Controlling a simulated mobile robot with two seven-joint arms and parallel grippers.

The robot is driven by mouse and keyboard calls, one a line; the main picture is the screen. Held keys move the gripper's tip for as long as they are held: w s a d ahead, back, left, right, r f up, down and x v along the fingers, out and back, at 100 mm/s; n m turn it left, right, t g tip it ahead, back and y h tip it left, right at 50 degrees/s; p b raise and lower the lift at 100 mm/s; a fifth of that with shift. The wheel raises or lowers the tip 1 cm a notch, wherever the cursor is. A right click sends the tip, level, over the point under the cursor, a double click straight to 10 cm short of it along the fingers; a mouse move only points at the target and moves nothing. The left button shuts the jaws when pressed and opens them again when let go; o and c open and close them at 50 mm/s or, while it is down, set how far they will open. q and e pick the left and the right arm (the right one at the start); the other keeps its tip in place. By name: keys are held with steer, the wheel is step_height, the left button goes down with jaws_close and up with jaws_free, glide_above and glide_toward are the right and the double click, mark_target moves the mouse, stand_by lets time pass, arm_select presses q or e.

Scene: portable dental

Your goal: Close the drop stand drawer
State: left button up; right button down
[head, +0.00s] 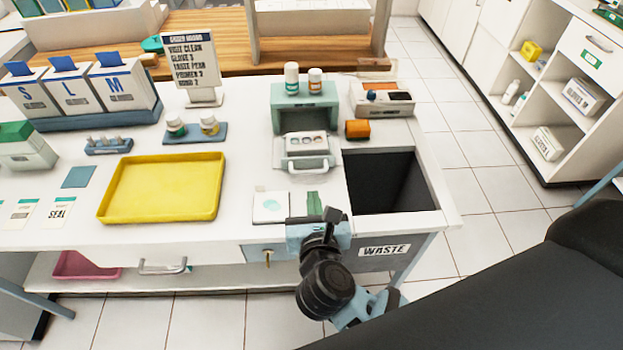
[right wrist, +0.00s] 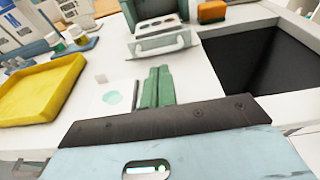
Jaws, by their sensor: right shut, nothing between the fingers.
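The drop stand (head: 304,103) is a green box on the white counter, with two bottles on its top. Its drawer (head: 305,150) sticks out of the open front, with a pale handle (head: 308,168) on the near side and small round items in its top. The drawer also shows in the right wrist view (right wrist: 160,30), with the handle (right wrist: 160,46). My right gripper (head: 313,196) is shut and empty. Its green fingers (right wrist: 158,72) point at the handle from the near side, with a gap between. My left gripper is not in view.
A dark waste opening (head: 388,180) lies right of the drawer. An orange block (head: 357,129) sits beside the stand. A white card (head: 270,206) lies left of my fingers, and a yellow tray (head: 162,187) is further left. The counter between fingers and handle looks clear.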

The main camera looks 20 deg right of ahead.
mark_target(307, 137)
steer(key=x, duration=0.5)
steer(key=shift+w, duration=0.25)
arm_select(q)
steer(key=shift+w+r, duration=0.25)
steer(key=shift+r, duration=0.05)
arm_select(e)
steer(key=shift+w+d+f, duration=0.15)
steer(key=shift+w, duration=0.35)
steer(key=x, duration=0.3)
steer(key=r+x, duration=0.1)
steer(key=x, duration=0.3)
steer(key=r+x, duration=0.1)
steer(key=x, duration=0.3)
steer(key=shift+w+d+b, duration=0.3)
steer(key=shift+w+b, duration=0.1)
steer(key=shift+w, duration=0.05)
steer(key=shift+w+r, duration=0.1)
steer(key=shift+r, duration=0.05)
steer(key=shift+d+r, duration=0.1)
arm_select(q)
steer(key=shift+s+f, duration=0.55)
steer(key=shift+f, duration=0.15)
arm_select(e)
steer(key=shift+r, duration=0.1)
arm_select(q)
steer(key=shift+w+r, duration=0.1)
arm_select(e)
steer(key=shift+r, duration=0.1)
